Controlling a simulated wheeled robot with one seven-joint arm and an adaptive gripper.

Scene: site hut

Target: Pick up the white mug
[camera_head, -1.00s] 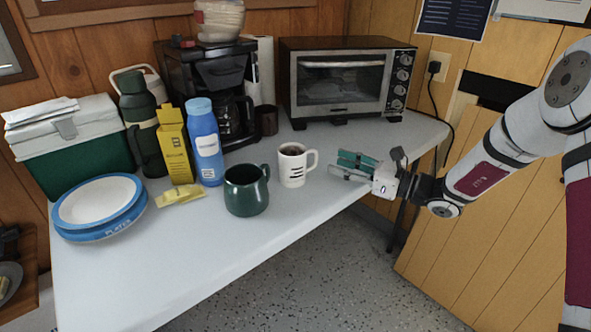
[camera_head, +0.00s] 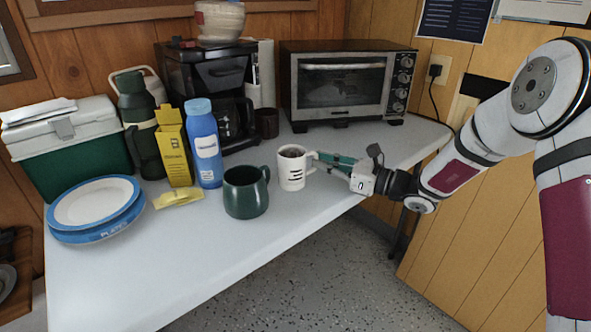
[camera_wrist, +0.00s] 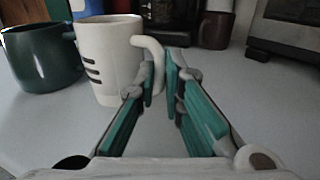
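The white mug (camera_head: 291,168) stands upright on the table, with dark stripes on its side and dark contents. Its handle points right, toward my gripper (camera_head: 319,163). In the wrist view the white mug (camera_wrist: 110,60) is left of centre. The handle lies between the teal-padded fingertips of my gripper (camera_wrist: 159,78), which are close together and look shut on it. The left fingertip hides part of the handle. The mug's base appears to rest on the table.
A dark green mug (camera_head: 246,194) stands close by on the left. A blue bottle (camera_head: 204,150), yellow box (camera_head: 172,150) and plates (camera_head: 95,205) are farther left. The coffee maker (camera_head: 205,90) and toaster oven (camera_head: 343,85) stand behind. The front of the table (camera_head: 190,260) is clear.

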